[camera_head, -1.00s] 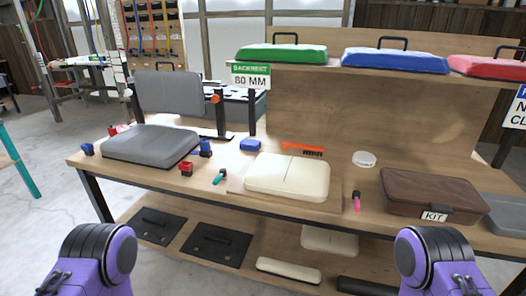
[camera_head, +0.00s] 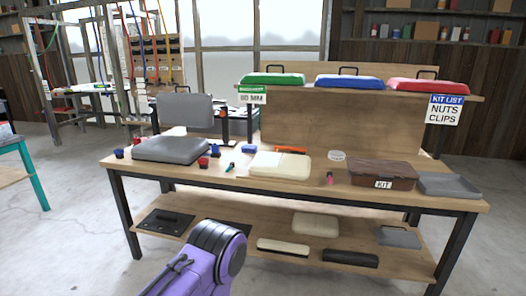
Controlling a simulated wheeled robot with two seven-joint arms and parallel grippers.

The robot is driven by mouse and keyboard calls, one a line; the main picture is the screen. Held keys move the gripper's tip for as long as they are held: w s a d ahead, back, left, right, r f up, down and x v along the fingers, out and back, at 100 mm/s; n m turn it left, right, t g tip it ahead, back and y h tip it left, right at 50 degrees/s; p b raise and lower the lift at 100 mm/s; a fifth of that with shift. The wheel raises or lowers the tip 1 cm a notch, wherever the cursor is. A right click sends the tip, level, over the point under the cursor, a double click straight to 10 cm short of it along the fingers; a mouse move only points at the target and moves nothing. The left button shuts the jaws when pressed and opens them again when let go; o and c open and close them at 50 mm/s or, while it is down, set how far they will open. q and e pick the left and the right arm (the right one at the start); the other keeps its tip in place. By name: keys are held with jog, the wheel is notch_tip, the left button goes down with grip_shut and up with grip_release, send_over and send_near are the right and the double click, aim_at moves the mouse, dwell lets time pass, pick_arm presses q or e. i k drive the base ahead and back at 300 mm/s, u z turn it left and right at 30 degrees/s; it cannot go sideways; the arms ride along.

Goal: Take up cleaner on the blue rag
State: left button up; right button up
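A small folded blue piece (camera_head: 249,149), possibly the blue rag, lies on the bench top behind the cream seat pad (camera_head: 280,166). A small teal bottle-like item with a dark end (camera_head: 230,167) lies left of the pad. A pink one with a dark end (camera_head: 329,178) is right of it. I cannot tell which of these, if any, is the cleaner. Only a purple link of my own arm shows, low in the picture. Neither gripper is in view.
Pads and dark plates lie on the lower shelf (camera_head: 390,262). Floor in front is clear.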

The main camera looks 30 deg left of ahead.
aim_at(245, 148)
jog(key=z, duration=0.15)
jog(key=i, duration=1.1)
jog(key=u, duration=0.35)
jog(key=i, duration=0.8)
jog(key=u, duration=0.75)
